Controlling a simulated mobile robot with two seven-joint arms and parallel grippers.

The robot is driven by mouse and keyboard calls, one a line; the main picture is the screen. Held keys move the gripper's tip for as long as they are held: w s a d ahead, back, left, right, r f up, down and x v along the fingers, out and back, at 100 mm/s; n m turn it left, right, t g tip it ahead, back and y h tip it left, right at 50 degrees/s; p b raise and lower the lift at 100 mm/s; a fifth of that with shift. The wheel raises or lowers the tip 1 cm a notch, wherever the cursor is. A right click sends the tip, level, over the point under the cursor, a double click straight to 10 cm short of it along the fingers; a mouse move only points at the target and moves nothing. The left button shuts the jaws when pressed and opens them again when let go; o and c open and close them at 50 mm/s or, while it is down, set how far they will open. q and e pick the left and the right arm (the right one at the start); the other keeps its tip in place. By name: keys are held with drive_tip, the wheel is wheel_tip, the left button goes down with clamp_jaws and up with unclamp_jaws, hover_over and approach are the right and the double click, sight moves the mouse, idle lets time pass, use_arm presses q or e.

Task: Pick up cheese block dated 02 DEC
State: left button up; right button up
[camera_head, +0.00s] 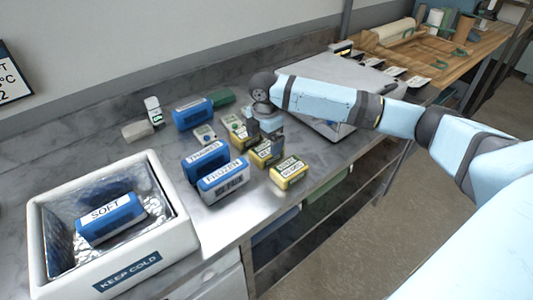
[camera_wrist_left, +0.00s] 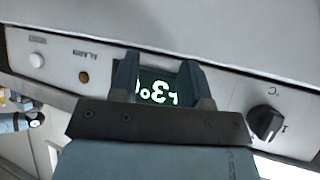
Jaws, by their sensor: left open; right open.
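Several yellow-sided blocks with pale labels, apparently the cheese blocks, stand on the grey counter: a front one (camera_head: 289,172), a middle one (camera_head: 262,157) and a back one (camera_head: 240,143). Their dates are too small to read, so I cannot tell which is 02 DEC. My right gripper (camera_head: 264,131) is open and points down just above the middle and back blocks, partly covering them. I cannot tell whether it touches them. My left gripper (camera_wrist_left: 160,85) shows only in the left wrist view, open and empty before a panel with a lit green display.
Blue blocks labelled THAWED (camera_head: 205,161) and FROZEN (camera_head: 224,181) stand left of the yellow ones. A white KEEP COLD box (camera_head: 180,235) at front left holds a blue SOFT block (camera_head: 110,219). Another blue block (camera_head: 193,114) stands behind. The counter's front edge is close.

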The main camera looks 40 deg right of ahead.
sight(263, 150)
drive_tip(key=shift+a+f, duration=0.15)
drive_tip(key=shift+f, duration=1.2)
drive_tip(key=shift+a+f, duration=0.1)
drive_tip(key=shift+f, duration=1.25)
drive_tip(key=c, duration=1.1)
drive_tip(key=shift+r, duration=0.15)
drive_tip(key=shift+c, duration=0.2)
